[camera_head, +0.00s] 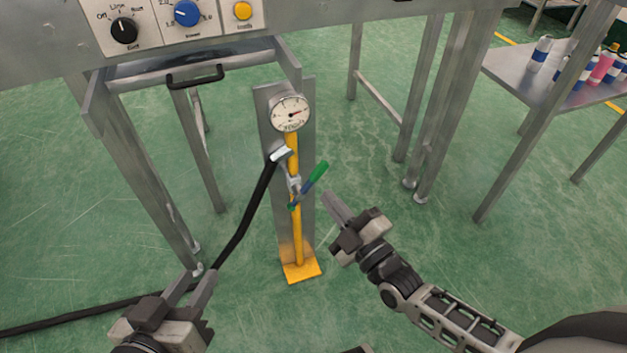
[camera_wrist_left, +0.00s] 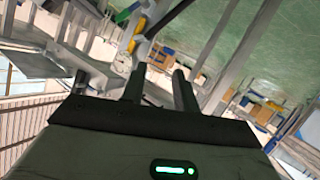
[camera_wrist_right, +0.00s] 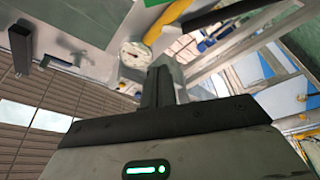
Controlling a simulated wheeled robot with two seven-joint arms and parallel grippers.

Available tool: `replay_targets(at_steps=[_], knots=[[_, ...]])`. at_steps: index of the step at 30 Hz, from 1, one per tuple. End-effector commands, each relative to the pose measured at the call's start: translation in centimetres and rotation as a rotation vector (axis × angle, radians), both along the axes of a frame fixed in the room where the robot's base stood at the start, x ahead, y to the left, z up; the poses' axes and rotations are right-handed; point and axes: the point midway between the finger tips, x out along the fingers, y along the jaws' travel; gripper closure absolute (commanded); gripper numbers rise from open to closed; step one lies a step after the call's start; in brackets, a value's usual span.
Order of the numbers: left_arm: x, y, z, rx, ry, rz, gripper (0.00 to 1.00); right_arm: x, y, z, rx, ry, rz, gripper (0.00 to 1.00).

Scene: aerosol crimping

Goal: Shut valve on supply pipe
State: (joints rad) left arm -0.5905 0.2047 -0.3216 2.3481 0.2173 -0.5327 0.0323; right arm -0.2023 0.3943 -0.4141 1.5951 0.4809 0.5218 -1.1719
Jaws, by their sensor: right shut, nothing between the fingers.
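The supply pipe (camera_head: 297,232) is yellow and stands upright on a grey backing plate. Its valve handle (camera_head: 317,173), green with a blue part, slants up to the right across and away from the pipe. The handle also shows at the top of the left wrist view (camera_wrist_left: 126,13). My right gripper (camera_head: 329,199) is shut and empty, a little below and right of the handle, apparently apart from it. The right wrist view shows its fingers together (camera_wrist_right: 158,75), with the pipe (camera_wrist_right: 165,20) beyond. My left gripper (camera_head: 201,274) is open and empty, low and left of the pipe.
A round gauge (camera_head: 290,113) tops the pipe. A black hose (camera_head: 243,225) joins the pipe from the left and runs along the floor. A side table (camera_head: 510,66) with bottles stands right.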

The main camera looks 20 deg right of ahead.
Motion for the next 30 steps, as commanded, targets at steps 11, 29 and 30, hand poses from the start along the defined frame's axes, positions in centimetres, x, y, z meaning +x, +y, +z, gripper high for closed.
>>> replay_targets(at_steps=[11,29,30], knots=[[0.0,-0.8,0.8,-0.085,-0.087,-0.013,0.7,1.2,0.4,-2.6,0.002,-0.003,0.0,1.0],[0.2,-1.8,1.7,-0.287,-0.12,-0.022,0.7,9.5,1.0,-2.7,-0.004,0.002,0.0,1.0],[0.2,-1.9,1.8,-0.299,-0.122,-0.023,0.7,9.5,0.7,-2.8,-0.004,0.001,0.0,1.0]])
